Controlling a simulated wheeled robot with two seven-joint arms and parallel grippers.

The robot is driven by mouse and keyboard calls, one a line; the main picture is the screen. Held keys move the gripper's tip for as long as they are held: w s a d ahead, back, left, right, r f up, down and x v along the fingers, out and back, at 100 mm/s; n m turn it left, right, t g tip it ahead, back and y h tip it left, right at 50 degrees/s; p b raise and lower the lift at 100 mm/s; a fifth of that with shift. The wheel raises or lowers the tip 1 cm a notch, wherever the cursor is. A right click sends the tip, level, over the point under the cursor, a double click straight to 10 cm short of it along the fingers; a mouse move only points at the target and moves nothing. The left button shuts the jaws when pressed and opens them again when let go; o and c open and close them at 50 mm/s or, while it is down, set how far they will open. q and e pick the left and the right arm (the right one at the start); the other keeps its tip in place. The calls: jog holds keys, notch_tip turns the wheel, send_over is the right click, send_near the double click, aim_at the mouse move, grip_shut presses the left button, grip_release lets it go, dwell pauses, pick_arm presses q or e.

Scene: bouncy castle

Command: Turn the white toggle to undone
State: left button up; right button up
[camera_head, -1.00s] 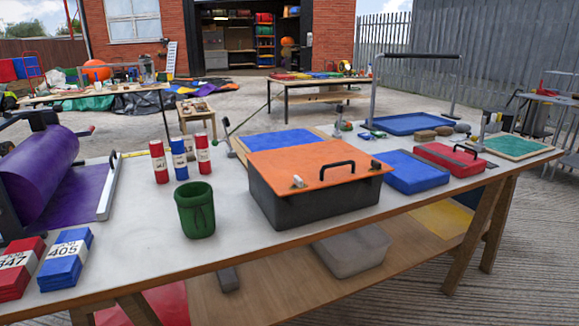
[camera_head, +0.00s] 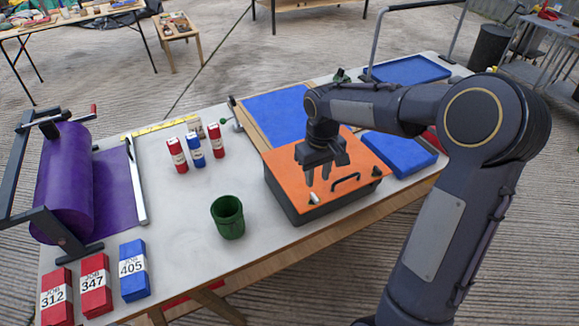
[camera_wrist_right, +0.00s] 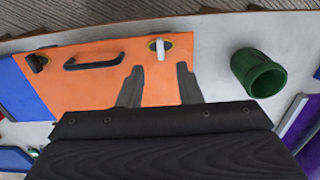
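The white toggle (camera_head: 312,198) sits at the front left corner of the orange lid (camera_head: 284,162) of a dark box (camera_head: 290,200). In the right wrist view the white toggle (camera_wrist_right: 160,49) stands on a dark round plate, just past the fingertips. My right gripper (camera_head: 322,178) is over the lid, behind the toggle in the head view. In the wrist view the right gripper (camera_wrist_right: 159,80) is open with nothing between its fingers. A dark toggle (camera_head: 376,171) is at the lid's other front corner. My left gripper is out of view.
A black handle (camera_head: 346,182) stands up from the lid between the toggles. A green cup (camera_head: 228,217) is left of the box.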

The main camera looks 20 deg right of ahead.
aim_at(315, 196)
jog(key=shift+w+f, duration=0.15)
notch_tip(315, 196, down, 8)
jog(key=shift+r, duration=0.25)
grip_shut()
